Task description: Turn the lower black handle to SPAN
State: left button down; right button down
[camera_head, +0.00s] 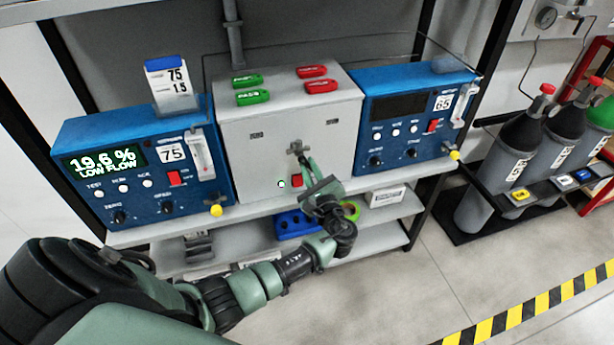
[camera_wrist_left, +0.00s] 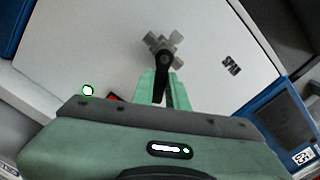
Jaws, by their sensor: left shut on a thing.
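A black handle (camera_wrist_left: 163,66) sits in front of a grey metal cross-shaped fitting (camera_wrist_left: 158,42) on the pale box's front; the fitting also shows in the head view (camera_head: 295,147). My left gripper (camera_wrist_left: 164,90) is shut on the black handle, with a green finger on each side of it. In the head view, my left gripper (camera_head: 303,166) reaches up to the fitting at the lower middle of the pale box (camera_head: 285,115), and the handle is mostly hidden there.
A blue analyser (camera_head: 85,140) reading 19.6 % LOW FLOW stands left of the box, another blue analyser (camera_head: 415,85) stands right. Green and red tags (camera_head: 320,86) lie on top. A red button (camera_head: 297,180) is just below the gripper. Gas cylinders (camera_head: 490,180) stand at right.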

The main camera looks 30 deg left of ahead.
pick_arm(q)
jog(key=shift+w+d+r+n+b, duration=0.15)
jog(key=shift+r+n+b, duration=0.25)
jog(key=shift+n+b, duration=1.5)
jog(key=shift+w+d+r+n+b, duration=0.2)
jog(key=shift+r+n+b, duration=0.15)
jog(key=shift+n+b, duration=1.55)
jog(key=shift+w+d+r+n+b, duration=0.15)
jog(key=shift+r+n+b, duration=0.25)
jog(key=shift+n+b, duration=1.5)
jog(key=c, duration=1.4)
grip_release()
jog(key=shift+r, duration=0.1)
jog(key=b+v, duration=0.1)
jog(key=v, duration=0.6)
jog(key=shift+s+d, duration=0.25)
jog(key=shift+d, duration=0.05)
